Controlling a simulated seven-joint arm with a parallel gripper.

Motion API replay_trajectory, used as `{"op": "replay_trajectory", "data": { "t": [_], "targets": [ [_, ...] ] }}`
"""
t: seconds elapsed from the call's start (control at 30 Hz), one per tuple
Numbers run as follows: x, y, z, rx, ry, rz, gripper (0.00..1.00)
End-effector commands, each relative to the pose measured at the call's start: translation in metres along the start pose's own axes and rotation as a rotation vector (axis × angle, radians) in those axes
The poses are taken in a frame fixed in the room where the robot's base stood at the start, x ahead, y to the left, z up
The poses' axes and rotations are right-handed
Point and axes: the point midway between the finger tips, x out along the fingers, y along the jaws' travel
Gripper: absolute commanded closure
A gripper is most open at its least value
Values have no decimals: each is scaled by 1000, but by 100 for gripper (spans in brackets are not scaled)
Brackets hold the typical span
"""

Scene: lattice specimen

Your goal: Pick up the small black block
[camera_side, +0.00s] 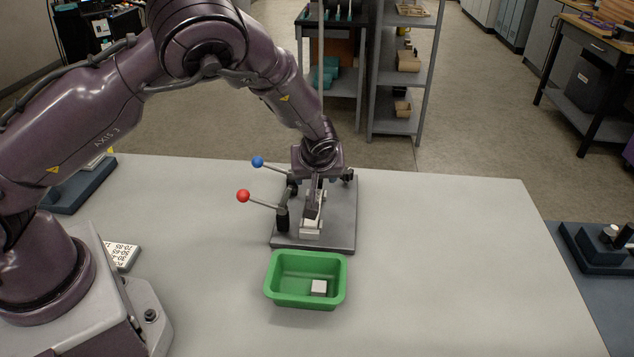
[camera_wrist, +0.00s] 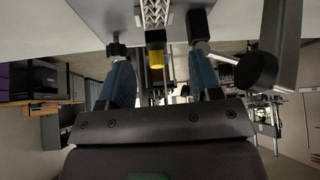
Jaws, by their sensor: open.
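I cannot single out a small black block for certain. In the wrist view, a short dark piece (camera_wrist: 155,36) sits against a yellow piece (camera_wrist: 155,61), between and just beyond my fingers; I cannot tell whether it is the block. My gripper (camera_wrist: 160,72) has its two blue fingers apart, with nothing visibly clamped. In the side view my gripper (camera_side: 312,197) points down over the grey fixture plate (camera_side: 342,236), its fingertips partly hidden among the fixture parts. A pale lattice piece (camera_wrist: 153,13) shows beyond the dark piece.
Levers with a blue ball (camera_side: 257,162) and a red ball (camera_side: 243,196) stick out left of the fixture. A green tray (camera_side: 271,292) with a small pale block (camera_side: 319,287) stands in front. A printed white card (camera_side: 122,256) lies left. The table's right side is clear.

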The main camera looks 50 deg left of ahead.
Motion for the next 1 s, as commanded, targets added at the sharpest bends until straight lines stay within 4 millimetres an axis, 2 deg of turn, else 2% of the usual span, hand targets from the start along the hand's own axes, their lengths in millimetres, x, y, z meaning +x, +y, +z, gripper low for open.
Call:
{"op": "replay_trajectory", "data": {
  "t": [0.33,0.63,0.67,0.87,1.0],
  "targets": [
    [46,6,-6,1,0,-3,42],
    [51,7,-6,0,-1,0,42],
    [51,6,-6,0,-1,0,46],
    [51,7,-6,0,-1,0,92],
    [51,7,-6,0,-1,0,94]
  ]
}}
